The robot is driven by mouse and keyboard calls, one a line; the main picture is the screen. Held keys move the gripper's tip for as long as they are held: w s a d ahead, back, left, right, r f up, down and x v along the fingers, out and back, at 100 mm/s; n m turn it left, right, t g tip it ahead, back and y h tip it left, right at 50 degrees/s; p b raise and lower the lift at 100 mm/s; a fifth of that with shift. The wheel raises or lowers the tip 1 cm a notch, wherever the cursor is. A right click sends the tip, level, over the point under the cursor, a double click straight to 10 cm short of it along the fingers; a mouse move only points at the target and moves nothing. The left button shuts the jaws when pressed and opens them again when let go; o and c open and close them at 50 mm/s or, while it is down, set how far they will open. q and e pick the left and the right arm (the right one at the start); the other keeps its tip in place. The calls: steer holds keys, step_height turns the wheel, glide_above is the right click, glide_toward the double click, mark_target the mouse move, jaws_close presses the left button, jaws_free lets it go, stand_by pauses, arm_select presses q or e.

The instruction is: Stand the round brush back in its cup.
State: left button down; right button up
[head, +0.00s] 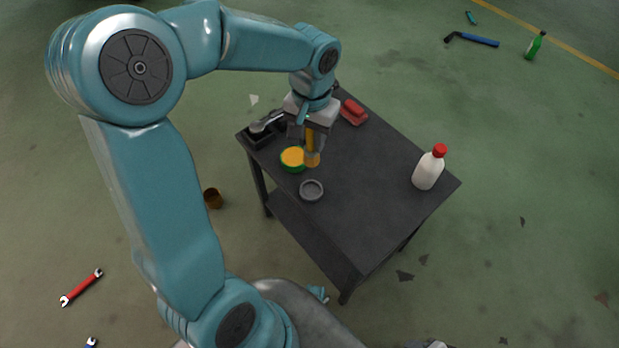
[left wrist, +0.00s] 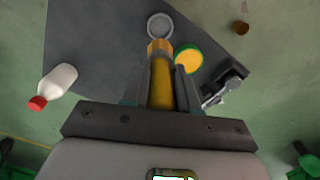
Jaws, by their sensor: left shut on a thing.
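My left gripper (head: 311,136) points down over the dark table and is shut on the round brush (head: 312,157). The brush is a yellow-orange cylinder with a paler orange lower end, and it hangs about upright. It also shows between the fingers in the left wrist view (left wrist: 161,80). A small round grey cup (head: 311,190) with a dark inside stands on the table near the front left edge, apart from the brush. It also shows in the left wrist view (left wrist: 160,25), just beyond the brush's end. My right gripper is not in view.
A green-rimmed yellow round tub (head: 292,158) sits close beside the brush. A dark tray (head: 258,137) with a metal tool, a red block (head: 353,110) and a white bottle with a red cap (head: 428,170) stand on the table (head: 360,215). The table's middle is clear.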

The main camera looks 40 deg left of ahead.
arm_select(q)
step_height(320, 180, down, 14)
steer(key=b, duration=0.3)
steer(key=shift+r, duration=0.15)
steer(key=c, duration=0.9)
jaws_free()
steer(key=shift+f, duration=0.2)
steer(key=shift+o, duration=0.2)
steer(key=shift+r, duration=0.1)
